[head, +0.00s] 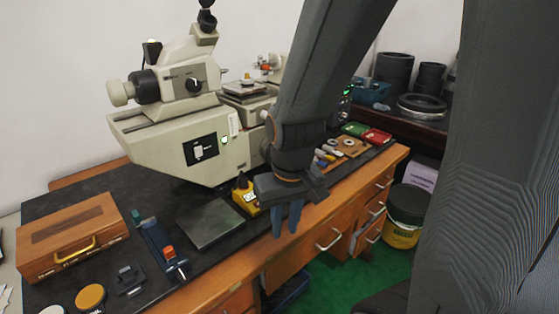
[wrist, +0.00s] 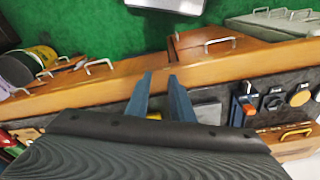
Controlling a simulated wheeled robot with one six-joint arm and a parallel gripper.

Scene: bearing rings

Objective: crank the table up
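A beige bench instrument (head: 190,140) with an eyepiece head stands on the black bench top in the head view. Its small work table (head: 248,88) sits to the right of the head, with a part on it. My arm covers the right side of the instrument, and I see no crank clearly in either view. My gripper (head: 285,226) points down at the bench's front edge, in front of the instrument and apart from it. In the wrist view its two blue fingers (wrist: 160,78) stand apart with nothing between them.
A yellow block (head: 244,194) and a grey plate (head: 210,223) lie near my gripper. A wooden case (head: 72,236) and a blue-grey fixture (head: 160,246) are at left. Drawer handles (head: 329,240) jut from the bench front. A yellow-banded bucket (head: 403,222) stands on the green floor.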

